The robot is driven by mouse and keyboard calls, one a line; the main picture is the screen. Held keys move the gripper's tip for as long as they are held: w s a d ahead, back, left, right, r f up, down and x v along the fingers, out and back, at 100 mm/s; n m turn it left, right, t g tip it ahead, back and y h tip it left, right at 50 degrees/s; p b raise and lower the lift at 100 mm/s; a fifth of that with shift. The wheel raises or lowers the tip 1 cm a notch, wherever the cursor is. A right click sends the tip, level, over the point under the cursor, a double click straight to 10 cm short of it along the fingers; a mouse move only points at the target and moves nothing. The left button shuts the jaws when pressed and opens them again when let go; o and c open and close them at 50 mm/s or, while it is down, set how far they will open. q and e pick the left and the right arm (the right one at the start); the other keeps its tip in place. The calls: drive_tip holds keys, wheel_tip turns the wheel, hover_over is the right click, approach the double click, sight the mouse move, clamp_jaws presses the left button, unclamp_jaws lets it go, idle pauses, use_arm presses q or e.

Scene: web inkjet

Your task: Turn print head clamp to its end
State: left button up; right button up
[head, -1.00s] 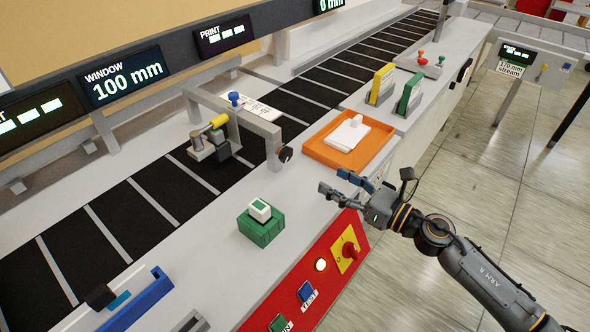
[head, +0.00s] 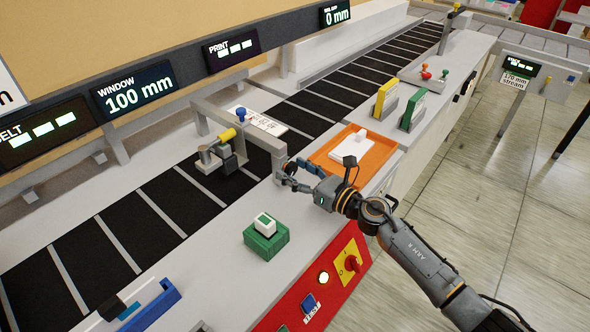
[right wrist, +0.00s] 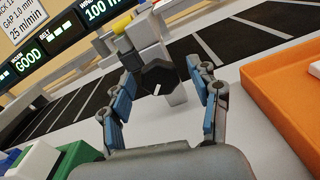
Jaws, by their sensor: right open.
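The print head clamp seems to be the dark knob (right wrist: 159,77) with a white pointer mark, on the near post of the grey gantry (head: 258,136) over the belt. In the right wrist view it sits ahead, between my fingers. In the head view my right gripper (head: 290,175) reaches the foot of this post and mostly hides the knob. My right gripper, also in the right wrist view (right wrist: 161,76), is open, its blue-padded fingers on either side of the knob. I cannot tell whether they touch it. My left gripper is not in view.
An orange tray (head: 378,157) with a white block lies just right of my right gripper. A green block (head: 266,241) with a white-green top stands nearer on the deck. A red panel (head: 325,280) with a yellow switch is below. The black belt (head: 140,215) runs behind.

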drive_tip(key=c, duration=1.2)
drive_tip(key=shift+m, duration=0.3)
drive_tip(key=shift+m+p, duration=0.6)
drive_tip(key=shift+m, duration=0.6)
drive_tip(key=shift+m+p, duration=0.55)
drive_tip(key=shift+m, duration=1.35)
drive_tip(key=o, duration=1.2)
